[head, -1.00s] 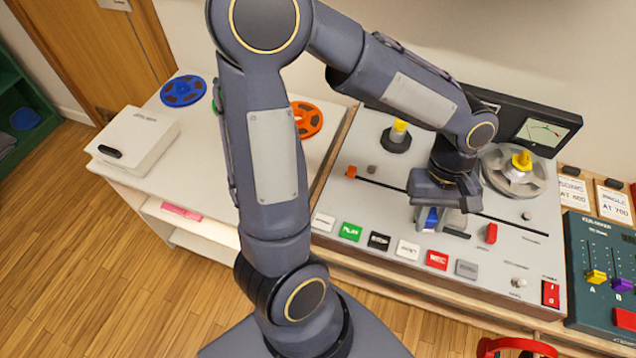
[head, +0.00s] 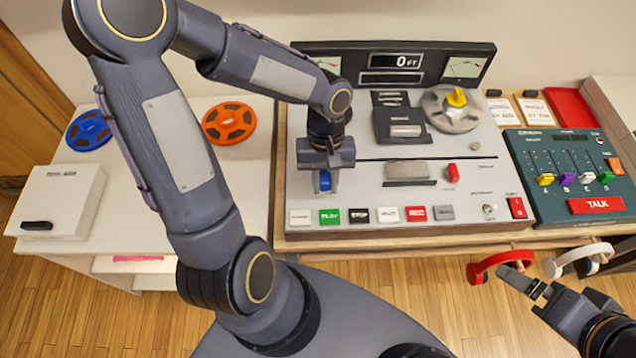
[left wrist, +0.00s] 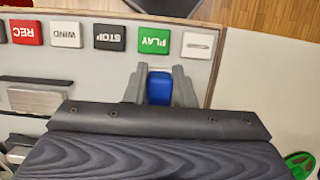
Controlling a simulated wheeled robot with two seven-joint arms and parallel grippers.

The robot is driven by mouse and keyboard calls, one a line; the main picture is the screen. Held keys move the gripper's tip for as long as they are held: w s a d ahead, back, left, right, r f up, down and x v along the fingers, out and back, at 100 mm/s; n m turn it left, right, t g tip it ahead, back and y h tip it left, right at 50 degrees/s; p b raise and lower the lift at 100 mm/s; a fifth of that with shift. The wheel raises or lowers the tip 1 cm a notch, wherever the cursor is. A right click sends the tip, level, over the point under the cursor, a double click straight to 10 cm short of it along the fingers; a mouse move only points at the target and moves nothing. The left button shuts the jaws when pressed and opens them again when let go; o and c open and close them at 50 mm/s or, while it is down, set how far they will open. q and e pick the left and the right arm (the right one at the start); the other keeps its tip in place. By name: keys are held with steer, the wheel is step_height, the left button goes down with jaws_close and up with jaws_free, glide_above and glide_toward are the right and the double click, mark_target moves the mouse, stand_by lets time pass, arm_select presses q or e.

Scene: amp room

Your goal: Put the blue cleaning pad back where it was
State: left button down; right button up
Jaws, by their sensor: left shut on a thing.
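The blue cleaning pad (head: 325,181) is held between the fingers of my left gripper (head: 323,186), over the left part of the tape machine's top (head: 355,206). In the left wrist view the pad (left wrist: 159,87) shows as a blue block between the two grey fingers of the left gripper (left wrist: 160,90), beside the PLAY button (left wrist: 154,41). I cannot tell whether the pad touches the deck. My right gripper (head: 522,283) is at the lower right, in front of the machine; its finger gap is not clear.
A white side table (head: 225,185) with an orange reel (head: 229,123), a blue reel (head: 89,131) and a white box (head: 60,202) stands left. A mixer (head: 563,172) stands right. Red headphones (head: 486,268) hang at the front edge. A silver reel (head: 450,110) sits at the back right.

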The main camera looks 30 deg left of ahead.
mark_target(321, 181)
arm_select(q)
steer(key=shift+w+a+f, duration=0.25)
steer(key=shift+a+f, duration=0.2)
steer(key=shift+f, duration=0.15)
steer(key=shift+w+a+f, duration=0.25)
steer(key=shift+a+f, duration=0.15)
steer(key=shift+f, duration=0.15)
steer(key=shift+w+a+f, duration=0.1)
steer(key=shift+a+f, duration=0.05)
steer(key=shift+f, duration=0.85)
steer(key=shift+w+a+f, duration=0.1)
steer(key=shift+a+f, duration=0.05)
steer(key=shift+f, duration=0.8)
steer(key=shift+f, duration=0.15)
steer(key=c, duration=1.2)
jaws_free()
